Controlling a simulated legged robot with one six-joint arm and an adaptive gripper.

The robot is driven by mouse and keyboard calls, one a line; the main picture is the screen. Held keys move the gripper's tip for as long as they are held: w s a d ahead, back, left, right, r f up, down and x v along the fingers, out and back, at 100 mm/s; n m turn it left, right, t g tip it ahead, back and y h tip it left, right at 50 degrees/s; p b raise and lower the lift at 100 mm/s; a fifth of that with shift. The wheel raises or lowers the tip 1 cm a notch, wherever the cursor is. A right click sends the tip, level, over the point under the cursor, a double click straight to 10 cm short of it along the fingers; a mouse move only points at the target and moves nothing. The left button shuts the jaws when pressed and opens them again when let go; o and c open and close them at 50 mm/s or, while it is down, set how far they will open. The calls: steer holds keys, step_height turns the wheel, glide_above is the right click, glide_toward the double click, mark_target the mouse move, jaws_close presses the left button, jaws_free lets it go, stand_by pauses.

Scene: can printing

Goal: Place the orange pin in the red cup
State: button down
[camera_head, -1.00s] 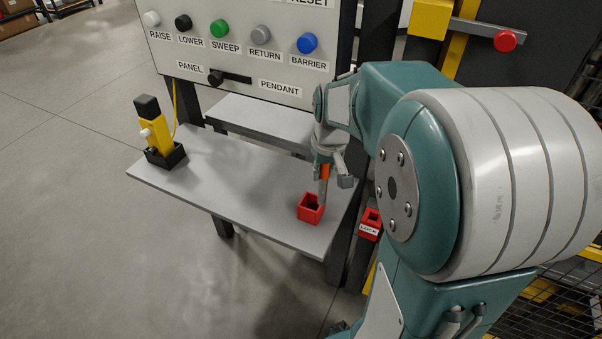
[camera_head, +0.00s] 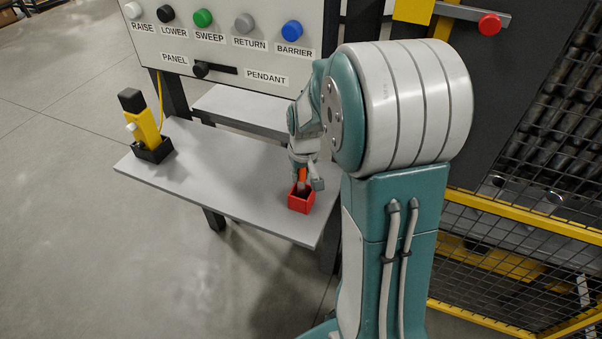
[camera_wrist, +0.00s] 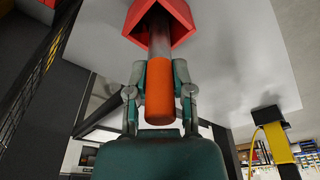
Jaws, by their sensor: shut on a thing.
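The pin (camera_wrist: 160,92) has an orange handle and a grey shaft. My gripper (camera_wrist: 160,78) is shut on the orange handle, with a finger on either side. In the head view my gripper (camera_head: 303,176) is over the right end of the grey shelf, pointing down. The red cup (camera_head: 301,205) is a small square box on that shelf, directly below it. In the wrist view the shaft's far end passes into the opening of the red cup (camera_wrist: 133,18). How deep it sits is hidden.
The grey shelf (camera_head: 230,195) is mostly clear. A yellow pendant (camera_head: 145,127) stands in a black holder at its left end. Behind is a button panel (camera_head: 225,60) with coloured buttons. A yellow-framed mesh fence (camera_head: 500,240) is at the right.

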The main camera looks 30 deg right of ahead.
steer(key=shift+f, duration=0.1)
steer(key=shift+c, duration=2.4)
jaws_free()
step_height(320, 180, up, 12)
steer(key=s+f, duration=0.1)
steer(key=s, duration=0.1)
steer(key=s+a+r+t, duration=0.2)
steer(key=s+a+r, duration=0.1)
steer(key=s+a, duration=0.3)
steer(key=s+a+r+n+t, duration=0.1)
steer(key=s+a+r, duration=0.1)
steer(key=s+a, duration=0.4)
steer(key=s, duration=0.5)
steer(key=shift+s+a+r+t, duration=0.25)
steer(key=shift+a+r+t, duration=0.05)
steer(key=shift+r+t, duration=0.1)
